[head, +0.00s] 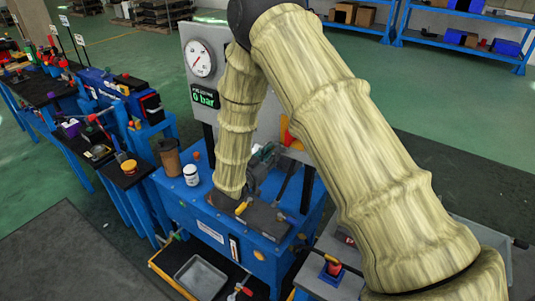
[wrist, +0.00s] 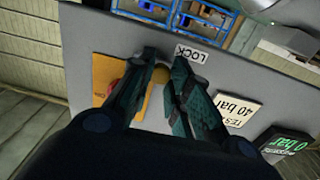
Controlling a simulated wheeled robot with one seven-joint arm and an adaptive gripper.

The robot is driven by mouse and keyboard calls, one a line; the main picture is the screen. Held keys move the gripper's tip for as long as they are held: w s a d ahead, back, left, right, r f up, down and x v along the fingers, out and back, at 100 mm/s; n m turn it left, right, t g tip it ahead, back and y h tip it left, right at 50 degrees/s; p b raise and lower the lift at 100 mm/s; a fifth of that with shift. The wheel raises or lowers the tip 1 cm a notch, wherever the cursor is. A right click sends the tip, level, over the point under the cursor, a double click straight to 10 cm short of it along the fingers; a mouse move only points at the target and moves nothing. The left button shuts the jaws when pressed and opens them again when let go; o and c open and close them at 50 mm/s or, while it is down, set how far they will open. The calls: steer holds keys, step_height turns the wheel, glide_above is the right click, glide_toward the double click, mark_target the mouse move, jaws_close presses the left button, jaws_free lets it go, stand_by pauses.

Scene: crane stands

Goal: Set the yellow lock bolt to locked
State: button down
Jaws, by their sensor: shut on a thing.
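A white LOCK label (wrist: 192,53) is right beside the fingertips. The rest of the bolt is hidden by the fingers, so I cannot tell its position. In the head view, my gripper (head: 262,157) is partly hidden by my arm, and the bolt cannot be made out clearly.
A yellow-orange plate with a red part (wrist: 104,78) is left of the fingers. A test plate (wrist: 237,108) and a green "0 bar" display (wrist: 285,144) are to the right. In the head view, a gauge (head: 200,58) is on the panel. A cup (head: 170,157) and white jar (head: 191,175) stand on the blue bench.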

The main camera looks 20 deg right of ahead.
steer(key=c, duration=1.6)
jaws_free()
steer(key=shift+s+d+f, duration=0.1)
steer(key=shift+s, duration=0.05)
steer(key=o, duration=0.3)
steer(key=shift+s+d, duration=0.1)
steer(key=shift+a, duration=0.25)
steer(key=v, duration=1.1)
steer(key=shift+s+a, duration=0.25)
steer(key=shift+a, duration=0.05)
